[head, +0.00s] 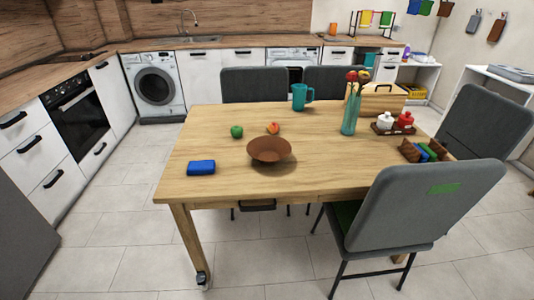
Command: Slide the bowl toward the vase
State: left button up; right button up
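The brown bowl (269,151) stands upright near the middle of the wooden table (215,170), towards its front edge. The teal glass vase (349,122) holds red and yellow flowers and stands to the right of the bowl and farther back. A stretch of bare tabletop separates the two. Neither of my grippers shows in the head view, and nothing is touching the bowl.
A green apple (237,132) and an orange-red fruit (273,128) lie behind the bowl. A teal mug (301,97), condiment tray (393,130) and wooden bread box (378,102) are farther back. A grey chair (415,210) stands at front right.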

aim_at(268, 150)
jog(key=i+j+z, duration=0.1)
jog(key=j, duration=0.3)
jog(key=i+j+z, duration=0.1)
jog(key=i+j, duration=0.15)
jog(key=j, duration=0.15)
jog(key=i+j, duration=0.15)
jog(key=j, duration=0.25)
jog(key=i+j+z, duration=0.15)
jog(key=j, duration=0.3)
jog(key=i+j+z, duration=0.1)
jog(key=j, duration=0.3)
jog(key=i+j+z, duration=0.1)
jog(key=j, duration=0.35)
jog(key=i+j+z, duration=0.1)
jog(key=j, duration=0.35)
